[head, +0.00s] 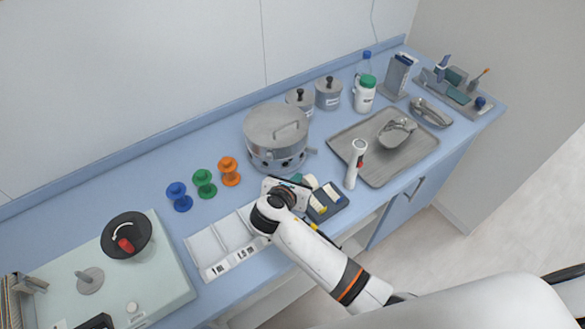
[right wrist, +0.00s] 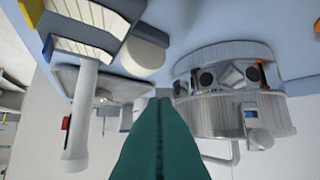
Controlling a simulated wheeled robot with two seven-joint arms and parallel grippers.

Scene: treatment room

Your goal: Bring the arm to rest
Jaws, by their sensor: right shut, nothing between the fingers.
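My right arm (head: 318,255) reaches in from the lower right over the blue counter. My right gripper (head: 298,179) is above the counter's middle, just in front of the steel pot (head: 275,138), and partly hidden by its own wrist. In the right wrist view its teal fingers (right wrist: 160,108) are together, with nothing held between them. The pot (right wrist: 232,95) shows to the right of the fingers there, and a white-handled device (right wrist: 84,110) to the left. My left gripper is not in view.
A white sectioned tray (head: 208,250) lies left of my wrist, a dark holder (head: 328,205) right of it. A metal tray (head: 345,140), white handled device (head: 354,165) and green-lidded jar (head: 365,93) stand farther right. Blue, green and orange spools (head: 204,183) stand left of the pot.

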